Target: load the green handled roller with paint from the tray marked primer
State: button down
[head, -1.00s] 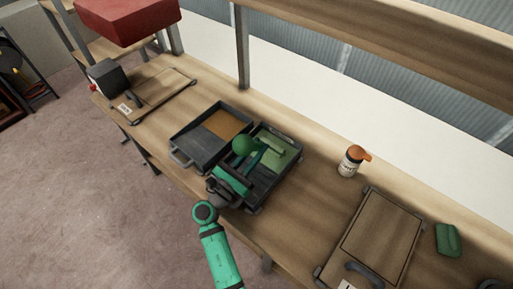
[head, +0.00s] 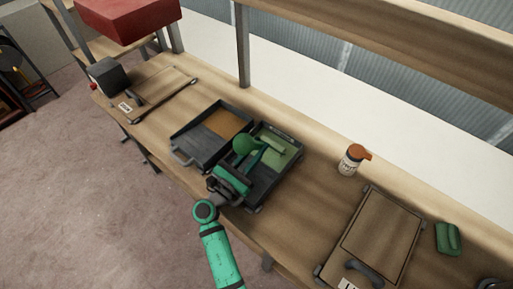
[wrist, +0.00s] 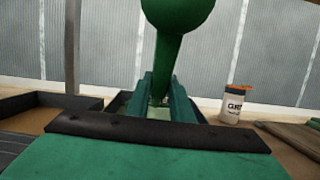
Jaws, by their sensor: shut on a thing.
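Two dark paint trays stand side by side on the bench. The right tray (head: 262,193) holds light green paint (head: 289,158) at its far end; the left tray (head: 184,141) holds orange-brown paint (head: 223,123). No primer marking is readable to me. My gripper (head: 252,163) is shut on the roller's green handle (head: 243,145), which ends in a round knob. The handle and knob also show large in the wrist view (wrist: 178,14). The light green roller head (head: 273,142) lies over the green paint in the right tray; whether it touches the paint I cannot tell.
A white bottle with an orange top (head: 351,161) stands to the right of the trays. A flat wooden board or case (head: 378,235) and a green block (head: 448,238) lie farther right. Another board (head: 160,90) lies at the left. A rail post (head: 242,50) rises behind.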

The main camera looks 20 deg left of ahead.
jog(key=shift+w+r, duration=0.1)
jog(key=shift+r, duration=3.85)
